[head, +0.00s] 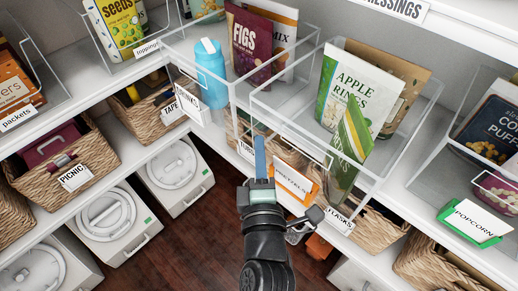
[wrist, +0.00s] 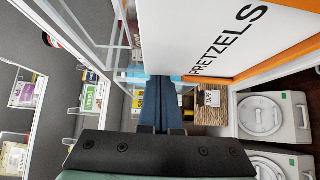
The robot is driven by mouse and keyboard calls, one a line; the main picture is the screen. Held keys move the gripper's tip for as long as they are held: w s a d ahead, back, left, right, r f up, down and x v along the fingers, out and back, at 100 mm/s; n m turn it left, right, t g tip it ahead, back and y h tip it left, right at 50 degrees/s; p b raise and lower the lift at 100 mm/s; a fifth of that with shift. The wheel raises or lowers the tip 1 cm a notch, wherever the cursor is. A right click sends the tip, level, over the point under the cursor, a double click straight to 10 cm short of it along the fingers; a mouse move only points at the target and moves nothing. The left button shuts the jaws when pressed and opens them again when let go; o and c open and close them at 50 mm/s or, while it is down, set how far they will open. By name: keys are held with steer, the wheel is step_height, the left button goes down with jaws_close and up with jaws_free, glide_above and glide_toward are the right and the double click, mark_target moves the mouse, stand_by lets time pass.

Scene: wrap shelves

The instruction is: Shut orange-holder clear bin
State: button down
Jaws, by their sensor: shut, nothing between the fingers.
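The clear bin (head: 408,132) with the orange label holder (head: 294,185) reading PRETZELS stands out past the shelf front, over the baskets below. It holds upright pouches, among them an APPLE RINGS pouch (head: 350,92) and a green one (head: 350,150) near its front. My gripper (head: 260,158) is shut and empty, its blue fingers just left of the orange holder in the head view. In the wrist view the orange-edged label (wrist: 235,42) fills the upper right, close beside my fingers (wrist: 160,105). I cannot tell whether they touch the bin.
Woven baskets (head: 75,160) line the shelf below. White lidded containers (head: 172,172) stand underneath. A green-held POPCORN label (head: 473,222) is at right.

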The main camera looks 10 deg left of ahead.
steer(key=w+d+b, duration=0.2)
steer(key=w+b, duration=0.2)
steer(key=w+d+b, duration=0.2)
steer(key=w+b, duration=0.2)
steer(key=w+d+b, duration=0.3)
steer(key=w+b, duration=0.1)
steer(key=shift+f, duration=0.2)
steer(key=shift+w+d+r+b, duration=0.1)
steer(key=shift+w+d+b, duration=0.2)
steer(key=shift+w+b, duration=0.2)
steer(key=shift+d+r, duration=0.1)
steer(key=shift+r, duration=0.1)
steer(key=shift+d+r, duration=0.15)
steer(key=shift+s+d, duration=0.15)
steer(key=v, duration=1.2)
steer(key=shift+s+a+f, duration=0.2)
steer(key=shift+s+a, duration=0.1)
steer(key=shift+s, duration=0.05)
